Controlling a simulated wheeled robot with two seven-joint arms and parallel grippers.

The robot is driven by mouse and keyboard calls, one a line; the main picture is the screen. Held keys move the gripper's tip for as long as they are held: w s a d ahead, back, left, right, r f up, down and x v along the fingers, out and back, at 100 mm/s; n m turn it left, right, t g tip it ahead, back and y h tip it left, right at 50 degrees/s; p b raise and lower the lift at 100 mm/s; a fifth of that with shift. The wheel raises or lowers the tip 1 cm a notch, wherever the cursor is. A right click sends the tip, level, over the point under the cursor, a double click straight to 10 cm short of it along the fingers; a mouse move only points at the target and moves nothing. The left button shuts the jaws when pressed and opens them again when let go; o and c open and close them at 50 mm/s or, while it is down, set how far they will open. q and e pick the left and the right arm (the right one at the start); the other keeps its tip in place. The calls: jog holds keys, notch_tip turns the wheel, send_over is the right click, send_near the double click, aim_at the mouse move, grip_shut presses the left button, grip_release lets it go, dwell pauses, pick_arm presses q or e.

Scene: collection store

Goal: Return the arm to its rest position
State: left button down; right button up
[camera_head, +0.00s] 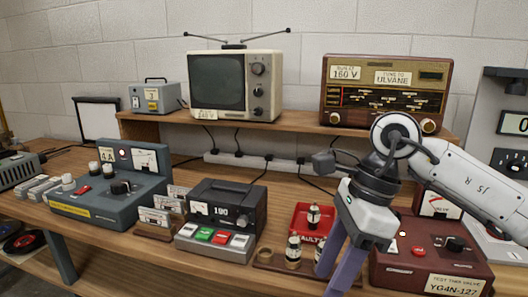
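My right arm (470,178) comes in from the right and reaches over the front right of the bench. Its gripper (342,265) points down, with purple fingers in front of the red tray and the dark red tester. The fingertips run out of the bottom of the picture, so I cannot tell whether they are open or shut, or whether anything is between them. My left gripper is not in view.
Below the arm are a dark red tester (408,266), a red tray (300,222) and small valves (293,252). A button box (215,243) and blue-grey instrument (112,203) stand left. A radio (385,118) and television (236,112) stand on the shelf (290,122).

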jog(key=s+a+r+m+g+y, duration=0.1)
jog(key=s+a+r+m+y, duration=0.15)
jog(key=a+m+y, duration=0.45)
jog(key=s+a+r+m+g+y, duration=0.15)
jog(key=s+a+y, duration=0.25)
jog(key=a+y, duration=0.65)
jog(key=w+d+f+m+t+h, duration=0.1)
jog(key=w+d+f+m+t, duration=0.25)
jog(key=m+t, duration=0.55)
jog(key=w+d+f+m+t+h, duration=0.15)
jog(key=w+m+t, duration=0.25)
jog(key=m+t, duration=0.5)
jog(key=w+d+f+m+t+h, duration=0.25)
jog(key=d+f+m+h, duration=0.5)
jog(key=f+m, duration=0.45)
jog(key=s+d+f+m+g+h, duration=0.2)
jog(key=s+d+f+m, duration=0.1)
jog(key=s+f, duration=0.3)
jog(key=s+d+f+m+g+h, duration=0.3)
jog(key=s+d+f+m, duration=0.1)
jog(key=f, duration=0.7)
jog(key=s+d+f+m+g+h, duration=0.3)
jog(key=s+f+m, duration=0.2)
jog(key=s+f, duration=0.3)
jog(key=shift+s+d+f, duration=0.25)
jog(key=shift+s+f, duration=0.15)
jog(key=shift+s, duration=0.15)
